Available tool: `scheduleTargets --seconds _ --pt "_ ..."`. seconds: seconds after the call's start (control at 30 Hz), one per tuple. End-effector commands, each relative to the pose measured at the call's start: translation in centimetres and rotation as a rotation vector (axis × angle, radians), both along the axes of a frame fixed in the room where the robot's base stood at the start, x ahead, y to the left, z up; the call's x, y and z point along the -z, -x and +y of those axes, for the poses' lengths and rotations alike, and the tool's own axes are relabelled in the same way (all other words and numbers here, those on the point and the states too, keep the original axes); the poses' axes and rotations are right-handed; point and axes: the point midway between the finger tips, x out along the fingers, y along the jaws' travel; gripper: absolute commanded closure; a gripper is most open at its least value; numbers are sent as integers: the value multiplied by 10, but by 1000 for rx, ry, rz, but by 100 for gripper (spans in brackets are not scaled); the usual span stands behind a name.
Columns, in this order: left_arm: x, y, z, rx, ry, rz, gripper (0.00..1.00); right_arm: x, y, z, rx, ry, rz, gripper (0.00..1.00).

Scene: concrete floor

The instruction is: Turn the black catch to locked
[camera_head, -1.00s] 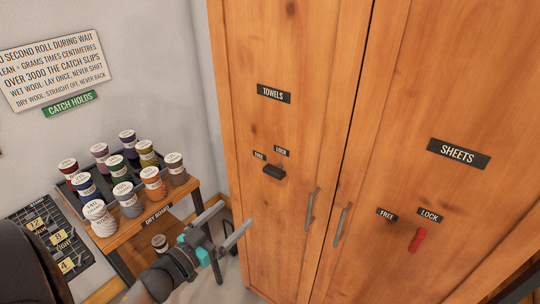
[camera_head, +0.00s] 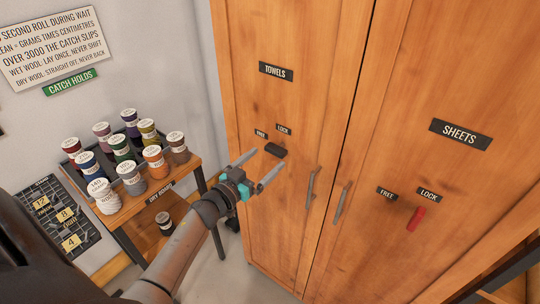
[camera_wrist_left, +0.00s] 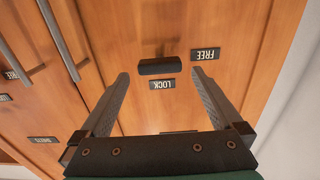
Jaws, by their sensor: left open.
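The black catch (camera_head: 275,150) is a short dark bar on the left cupboard door, under the TOWELS label (camera_head: 276,71). Small FREE (camera_head: 261,133) and LOCK (camera_head: 284,128) plates sit just above it. My left gripper (camera_head: 257,172) is open and points at the door, just left of and below the catch in the head view. In the left wrist view the catch (camera_wrist_left: 159,66) lies crosswise beyond the open fingers (camera_wrist_left: 157,84), apart from them, and the LOCK plate (camera_wrist_left: 162,85) shows upside down. My right gripper is not in view.
The right door, marked SHEETS (camera_head: 460,134), has a red catch (camera_head: 416,219). Two metal door handles (camera_head: 311,188) stand near the middle seam. A shelf (camera_head: 150,203) with several labelled spools is at the left, close to my left arm.

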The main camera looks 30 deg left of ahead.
Motion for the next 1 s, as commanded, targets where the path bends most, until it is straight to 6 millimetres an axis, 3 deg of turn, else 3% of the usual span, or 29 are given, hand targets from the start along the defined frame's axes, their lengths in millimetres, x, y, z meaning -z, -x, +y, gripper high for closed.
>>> scheduleTargets --seconds 0.27,0.67,1.0 --pt "0 -27 -3 0 2 -1 0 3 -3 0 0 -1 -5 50" --pt "0 -31 -3 1 1 1 1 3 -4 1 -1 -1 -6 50" --pt "0 -31 -3 1 1 0 39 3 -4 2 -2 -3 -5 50"
